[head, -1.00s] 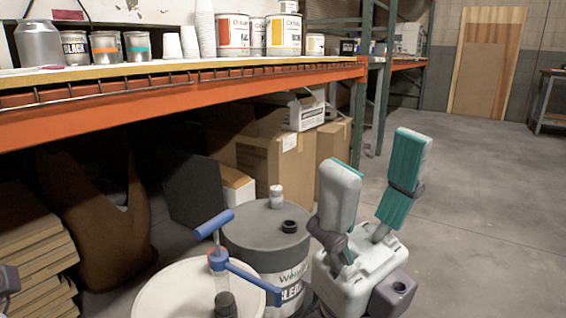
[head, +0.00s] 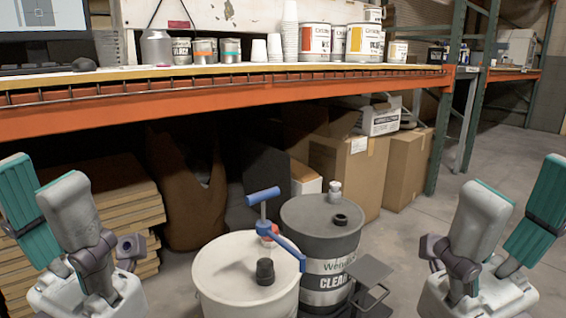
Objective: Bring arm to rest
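My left gripper (head: 40,182) is raised at the left edge of the head view. Its two teal-padded fingers point up and stand apart, with nothing between them. My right gripper (head: 521,186) is raised at the right side in a near mirror pose. Its fingers also stand apart and empty. Both grippers are in front of the rack and touch nothing that I can see. The lower parts of both arms are cut off by the picture's bottom edge.
An orange-beamed rack shelf (head: 250,101) holds cans and cups. Below stand a white drum (head: 215,270) with a blue-handled pump (head: 268,228), a dark drum (head: 300,215), cardboard boxes (head: 350,175) and stacked boards (head: 125,195). Free floor lies at the right.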

